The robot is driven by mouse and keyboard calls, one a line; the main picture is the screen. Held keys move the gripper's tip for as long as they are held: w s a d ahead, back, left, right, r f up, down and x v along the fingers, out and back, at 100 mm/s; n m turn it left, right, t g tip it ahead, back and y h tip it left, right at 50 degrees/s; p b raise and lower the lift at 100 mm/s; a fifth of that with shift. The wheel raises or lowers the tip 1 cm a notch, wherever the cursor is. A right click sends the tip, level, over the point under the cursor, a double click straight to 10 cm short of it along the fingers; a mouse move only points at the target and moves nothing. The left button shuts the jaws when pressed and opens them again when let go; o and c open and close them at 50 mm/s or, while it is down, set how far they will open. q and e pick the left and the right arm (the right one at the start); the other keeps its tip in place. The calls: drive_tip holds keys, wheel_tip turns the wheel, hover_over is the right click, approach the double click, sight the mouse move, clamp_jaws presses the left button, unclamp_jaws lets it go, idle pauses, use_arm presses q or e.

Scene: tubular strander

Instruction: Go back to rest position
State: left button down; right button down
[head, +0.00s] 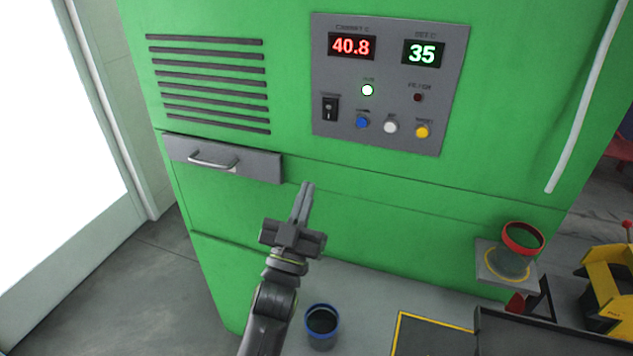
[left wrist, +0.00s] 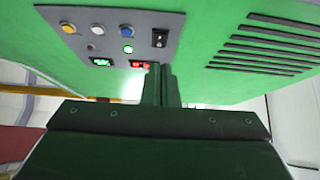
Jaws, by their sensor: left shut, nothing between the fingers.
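My left gripper (head: 306,200) is in the middle of the head view, pointing up in front of the green cabinet (head: 390,210). Its fingers are shut with nothing between them. It is below the grey control panel (head: 386,82) and to the right of the drawer (head: 224,158), apart from the panel. The panel has a red display (head: 351,46) reading 40.8, a green display (head: 423,53) reading 35, a lit round lamp, a rocker switch and blue, white and yellow buttons. In the left wrist view the shut fingers (left wrist: 160,85) overlap the panel's lower edge. My right gripper is not in view.
A blue-rimmed cup (head: 322,322) stands at the cabinet's foot. A red-rimmed cup (head: 522,240) sits on a small shelf at the right. A yellow machine part (head: 610,285) is at the far right. Open floor (head: 150,290) lies at the left.

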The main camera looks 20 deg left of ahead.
use_arm(q)
drive_tip(key=s+a+f+n+g+y, duration=0.1)
drive_tip(key=s+a+f+g, duration=0.25)
drive_tip(key=f, duration=0.25)
drive_tip(key=s+a+f+n+g+y, duration=0.1)
drive_tip(key=s+a+f+g+y, duration=0.1)
drive_tip(key=a+f+g, duration=0.25)
drive_tip(key=s+a+f+g+y, duration=0.1)
drive_tip(key=s+a+f+g, duration=0.2)
drive_tip(key=f, duration=0.3)
drive_tip(key=s+a+f+g+h, duration=0.1)
drive_tip(key=s+f+g, duration=0.4)
drive_tip(key=s, duration=0.6)
drive_tip(key=s+a+f+g, duration=0.1)
drive_tip(key=s+f+g, duration=0.4)
drive_tip(key=s, duration=0.6)
wheel_tip(320, 180, down, 26)
drive_tip(key=s+a+r+g, duration=0.1)
drive_tip(key=g, duration=0.1)
drive_tip(key=s+d+f+g+h, duration=0.1)
drive_tip(key=s+f, duration=1.3)
drive_tip(key=shift+s+f+m, duration=0.25)
drive_tip(key=shift+f+m, duration=0.15)
